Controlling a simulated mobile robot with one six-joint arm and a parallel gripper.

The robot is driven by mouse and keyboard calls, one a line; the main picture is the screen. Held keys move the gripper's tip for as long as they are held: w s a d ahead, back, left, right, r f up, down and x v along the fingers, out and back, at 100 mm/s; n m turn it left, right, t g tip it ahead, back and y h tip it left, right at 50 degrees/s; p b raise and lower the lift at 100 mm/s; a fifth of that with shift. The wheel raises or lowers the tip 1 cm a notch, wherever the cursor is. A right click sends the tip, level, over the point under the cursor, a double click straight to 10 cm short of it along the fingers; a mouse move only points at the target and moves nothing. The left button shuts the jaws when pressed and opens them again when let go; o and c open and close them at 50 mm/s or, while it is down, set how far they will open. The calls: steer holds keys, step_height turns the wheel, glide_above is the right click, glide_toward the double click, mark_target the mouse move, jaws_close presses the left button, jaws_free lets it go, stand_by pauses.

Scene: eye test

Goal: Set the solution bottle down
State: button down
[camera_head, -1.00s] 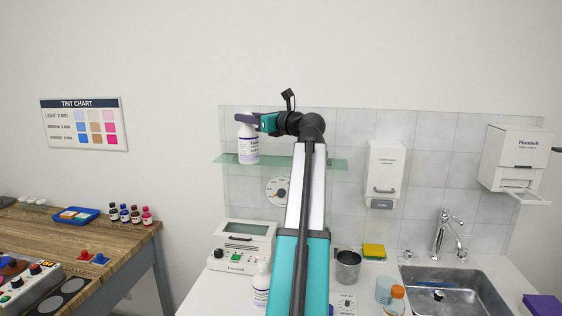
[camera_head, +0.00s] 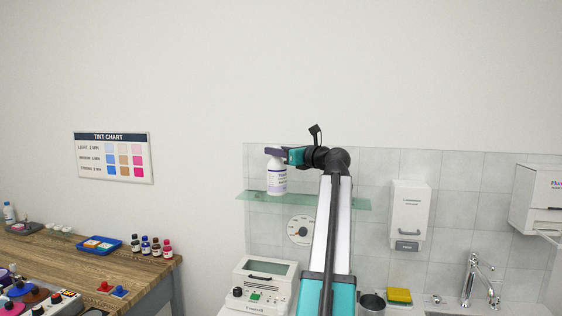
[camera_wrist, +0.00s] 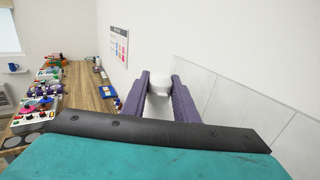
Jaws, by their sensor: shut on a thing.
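The solution bottle (camera_head: 277,181) is white with a purple-printed label and hangs upright in my gripper (camera_head: 274,152). My gripper is shut on its top end. In the wrist view, the two purple fingers of my gripper (camera_wrist: 160,77) stand on either side of the white bottle top (camera_wrist: 160,86). The bottle's base shows at the level of the glass shelf (camera_head: 338,203), near its left end. I cannot tell whether the base touches the shelf or is in front of it.
A round dial (camera_head: 300,230) is on the tiled wall below the shelf. A white device (camera_head: 265,284) stands beneath. A white dispenser (camera_head: 409,215) hangs to the right. A wooden bench (camera_head: 75,262) with small bottles is at left. The shelf's right part looks clear.

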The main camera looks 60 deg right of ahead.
steer(key=w+d+p, duration=0.2)
steer(key=w+d, duration=0.3)
steer(key=d, duration=0.4)
steer(key=shift+w+f, duration=0.3)
steer(key=shift+f, duration=0.15)
steer(key=shift+w+d, duration=0.1)
steer(key=shift+w+d+f+p, duration=0.2)
steer(key=shift+f+p, duration=0.4)
steer(key=shift+f, duration=0.3)
steer(key=shift+w+d+f+p, duration=0.1)
steer(key=shift+d+f+p, duration=0.1)
steer(key=shift+f+p, duration=0.55)
steer(key=shift+f, duration=0.25)
steer(key=c, duration=1.4)
jaws_free()
steer(key=shift+s, duration=0.15)
